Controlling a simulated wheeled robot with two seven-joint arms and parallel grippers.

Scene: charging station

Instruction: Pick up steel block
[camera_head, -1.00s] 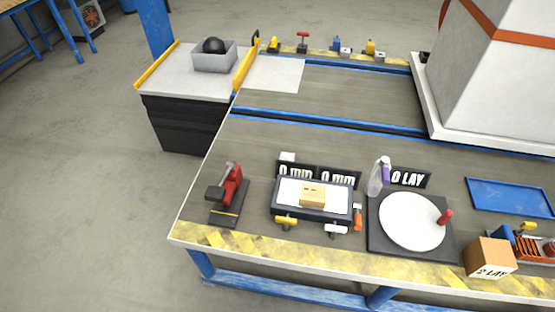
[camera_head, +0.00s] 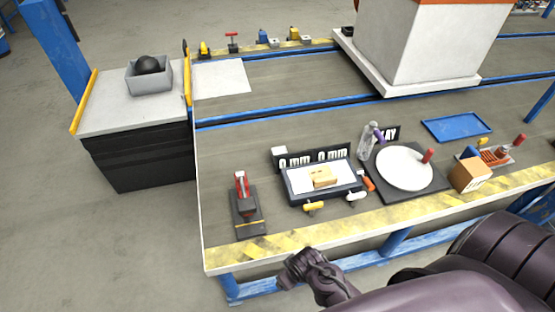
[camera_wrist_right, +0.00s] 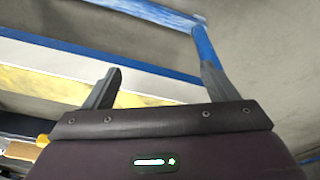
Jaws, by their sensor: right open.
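No block in view is clearly steel. A small pale cube (camera_head: 279,151) stands by the left "0 mm" display, and its material is too small to tell. A tan block (camera_head: 322,176) lies on the white top of a dark tray (camera_head: 297,195). My right gripper (camera_wrist_right: 158,78) is open and empty in the right wrist view, close to the table's front edge. In the head view my right arm comes in from the lower right, its hand (camera_head: 312,272) in front of the striped edge and apart from both blocks. My left gripper is out of view.
A red-and-black clamp-like tool (camera_head: 244,200) stands left of the tray. A white disc (camera_head: 404,168) on a dark base, a spray bottle (camera_head: 367,140) and a cardboard box (camera_head: 469,176) stand to the right. A large white block (camera_head: 415,50) stands behind. The strip behind the displays is clear.

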